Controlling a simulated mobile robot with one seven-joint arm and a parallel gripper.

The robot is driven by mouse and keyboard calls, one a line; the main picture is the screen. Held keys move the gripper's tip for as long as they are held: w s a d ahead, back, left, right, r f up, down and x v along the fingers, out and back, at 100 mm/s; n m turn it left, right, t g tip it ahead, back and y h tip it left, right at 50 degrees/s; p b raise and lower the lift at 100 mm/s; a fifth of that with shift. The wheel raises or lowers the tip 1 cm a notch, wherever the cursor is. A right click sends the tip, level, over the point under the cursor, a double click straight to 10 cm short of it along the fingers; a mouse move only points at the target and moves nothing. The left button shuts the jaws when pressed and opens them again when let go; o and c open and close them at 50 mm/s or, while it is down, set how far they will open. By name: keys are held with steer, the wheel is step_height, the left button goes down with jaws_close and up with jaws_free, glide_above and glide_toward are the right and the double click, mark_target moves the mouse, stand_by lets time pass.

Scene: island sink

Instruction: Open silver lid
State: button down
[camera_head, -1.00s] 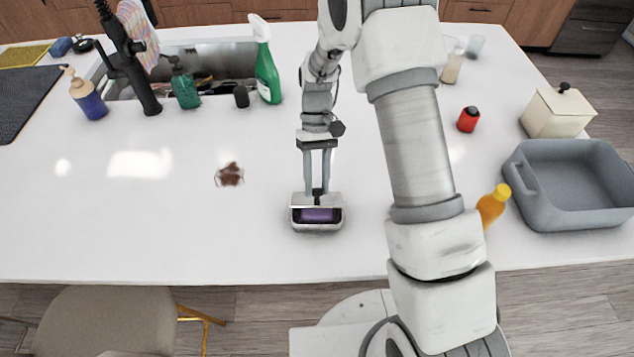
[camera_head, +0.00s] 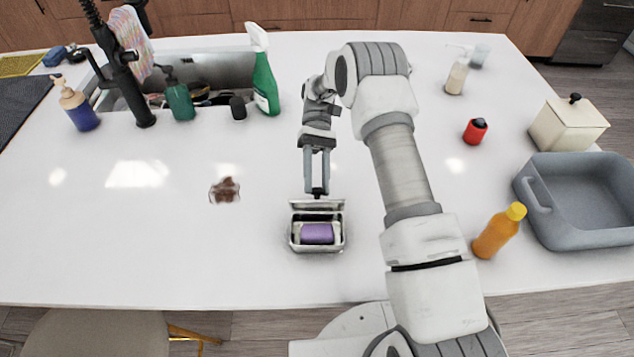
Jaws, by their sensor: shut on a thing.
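A small silver box (camera_head: 317,247) stands on the white counter in the middle of the head view, with a purple block (camera_head: 317,233) inside. Its silver lid (camera_head: 302,208) is raised at the box's far edge, tilted up and back, so the inside shows. My gripper (camera_head: 317,192) points down at the far side of the box. Its fingers are close together on the lid's small dark handle, which they mostly hide.
A brown stain-like patch (camera_head: 224,190) lies left of the box. An orange bottle (camera_head: 498,231), a red container (camera_head: 475,131) and a grey basin (camera_head: 590,205) are on the right. A green spray bottle (camera_head: 265,82) stands by the sink. Counter around the box is clear.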

stand_by(0.4)
steer(key=c, duration=0.5)
jaws_free()
steer(key=s+d+r+p, duration=0.1)
steer(key=d+r, duration=0.2)
steer(key=s+d+r+p, duration=0.1)
steer(key=d+r, duration=0.3)
steer(key=s+d+r+p, duration=0.1)
steer(key=d+r, duration=0.3)
steer(key=shift+s+d+p, duration=0.1)
steer(key=shift+s+p, duration=0.1)
steer(key=shift+p, duration=0.2)
steer(key=shift+c, duration=0.2)
